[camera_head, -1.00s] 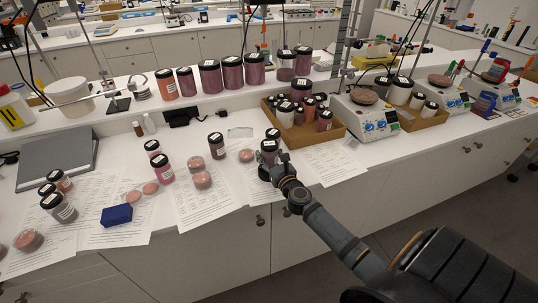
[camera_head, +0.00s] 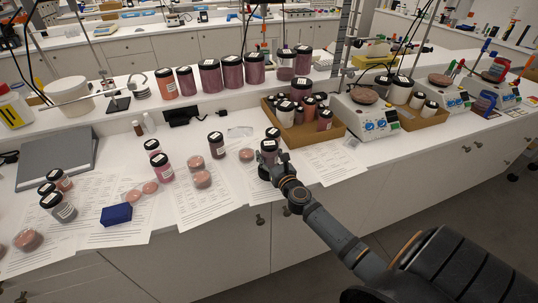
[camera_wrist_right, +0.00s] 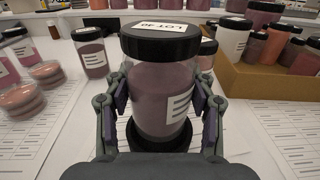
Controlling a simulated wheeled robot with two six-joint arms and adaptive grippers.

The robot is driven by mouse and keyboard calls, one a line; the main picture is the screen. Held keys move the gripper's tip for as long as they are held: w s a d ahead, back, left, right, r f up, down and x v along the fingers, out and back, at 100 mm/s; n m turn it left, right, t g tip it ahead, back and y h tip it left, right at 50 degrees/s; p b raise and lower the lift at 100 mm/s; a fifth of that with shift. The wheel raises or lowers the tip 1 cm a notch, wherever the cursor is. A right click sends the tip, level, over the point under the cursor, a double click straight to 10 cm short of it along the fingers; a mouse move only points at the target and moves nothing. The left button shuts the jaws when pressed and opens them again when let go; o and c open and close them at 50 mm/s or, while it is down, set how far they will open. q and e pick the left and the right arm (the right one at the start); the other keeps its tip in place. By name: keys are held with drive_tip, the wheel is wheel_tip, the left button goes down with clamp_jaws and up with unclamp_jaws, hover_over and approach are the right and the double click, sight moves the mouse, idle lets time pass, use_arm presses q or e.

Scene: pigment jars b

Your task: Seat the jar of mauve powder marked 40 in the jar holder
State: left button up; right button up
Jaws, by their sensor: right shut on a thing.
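The jar of mauve powder marked LOT 40 (camera_wrist_right: 160,85) stands upright with a black lid in the right wrist view; it also shows in the head view (camera_head: 268,147). My right gripper (camera_wrist_right: 161,100) is shut on its sides, one finger on each side. A black round holder (camera_wrist_right: 130,139) shows around the jar's foot, and its dark edge shows beside the gripper in the head view (camera_head: 263,173). The jar's foot is at the holder, but I cannot tell whether it rests fully inside. My left gripper is not in view.
A cardboard tray of jars (camera_head: 335,131) and a scale (camera_head: 366,118) stand to the right. Tall jars line the raised shelf behind. Bare sheet lies right of the gripper.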

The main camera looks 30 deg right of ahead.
sight(270, 163)
drive_tip(key=shift+f+b, duration=1.7)
drive_tip(key=shift+f, duration=0.05)
idle(0.4)
drive_tip(key=o, duration=1.3)
drive_tip(key=shift+o, duration=0.2)
drive_tip(key=shift+s, duration=0.1)
drive_tip(key=shift+s+a+f, duration=0.1)
drive_tip(key=shift+s, duration=0.25)
drive_tip(key=s+a, duration=0.2)
drive_tip(key=s, duration=0.9)
